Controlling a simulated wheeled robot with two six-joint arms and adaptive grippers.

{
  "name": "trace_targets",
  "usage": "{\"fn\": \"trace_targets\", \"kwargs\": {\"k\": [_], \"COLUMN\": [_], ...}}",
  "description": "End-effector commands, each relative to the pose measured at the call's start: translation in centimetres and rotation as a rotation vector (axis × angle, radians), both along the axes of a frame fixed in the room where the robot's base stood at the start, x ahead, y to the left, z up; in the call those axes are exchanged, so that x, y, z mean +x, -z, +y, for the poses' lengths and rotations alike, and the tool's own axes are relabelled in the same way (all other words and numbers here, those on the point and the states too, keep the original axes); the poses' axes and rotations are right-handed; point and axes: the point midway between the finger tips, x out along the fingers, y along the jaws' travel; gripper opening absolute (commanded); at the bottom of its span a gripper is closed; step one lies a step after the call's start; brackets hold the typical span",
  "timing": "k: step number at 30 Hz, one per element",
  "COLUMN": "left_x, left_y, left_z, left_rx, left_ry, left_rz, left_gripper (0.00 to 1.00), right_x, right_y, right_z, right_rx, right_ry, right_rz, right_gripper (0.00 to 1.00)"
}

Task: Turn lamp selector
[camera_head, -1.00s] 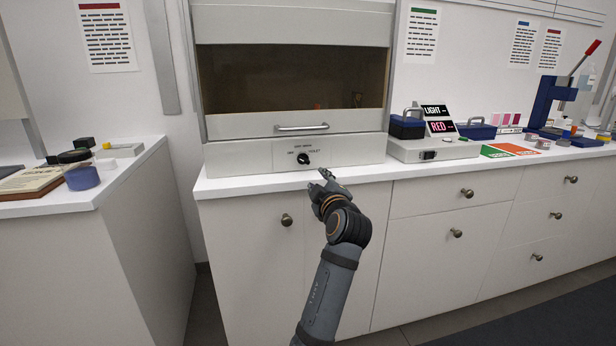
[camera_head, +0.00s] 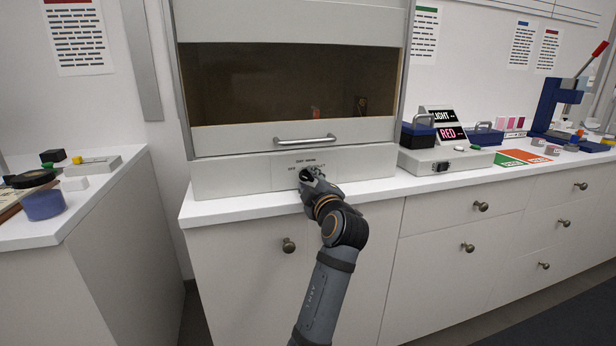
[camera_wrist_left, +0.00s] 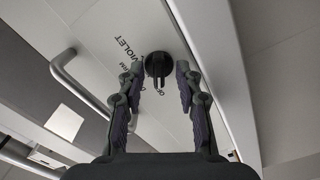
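The lamp selector is a round black knob (camera_wrist_left: 158,66) on the light grey panel (camera_head: 225,178) below the cabinet's sash. In the left wrist view, its raised grip bar points toward the lettering's OFF side, and VIOLET and another partly covered word are printed around it. My left gripper (camera_wrist_left: 160,72) is open, with one fingertip on each side of the knob and a small gap visible on both sides. In the head view, the left gripper (camera_head: 311,180) is at the panel and covers most of the knob. My right gripper is not in view.
A horizontal handle (camera_head: 305,141) on the sash sits just above the panel. The counter's front edge (camera_head: 240,213) runs below the gripper. Jars and blocks stand on the left counter.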

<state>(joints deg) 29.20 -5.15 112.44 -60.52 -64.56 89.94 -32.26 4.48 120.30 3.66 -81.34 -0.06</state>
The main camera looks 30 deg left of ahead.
Motion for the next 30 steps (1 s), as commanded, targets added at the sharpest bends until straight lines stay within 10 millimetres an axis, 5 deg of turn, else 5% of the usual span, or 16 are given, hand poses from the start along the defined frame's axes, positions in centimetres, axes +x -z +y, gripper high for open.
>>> {"fn": "trace_targets", "kwargs": {"k": [5,13,30], "left_x": [0.0,0.0,0.0], "left_y": [0.0,0.0,0.0], "left_z": [0.0,0.0,0.0], "left_rx": [0.000,0.000,0.066], "left_ry": [0.000,0.000,0.000], "left_rz": [0.000,0.000,0.081], "left_gripper": [0.35,0.01,0.00], "right_x": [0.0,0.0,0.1], "right_y": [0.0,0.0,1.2], "right_z": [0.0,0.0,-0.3], "right_rx": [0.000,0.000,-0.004], "right_ry": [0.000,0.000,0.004], "right_rz": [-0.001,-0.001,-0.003], "right_gripper": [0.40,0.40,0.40]}}
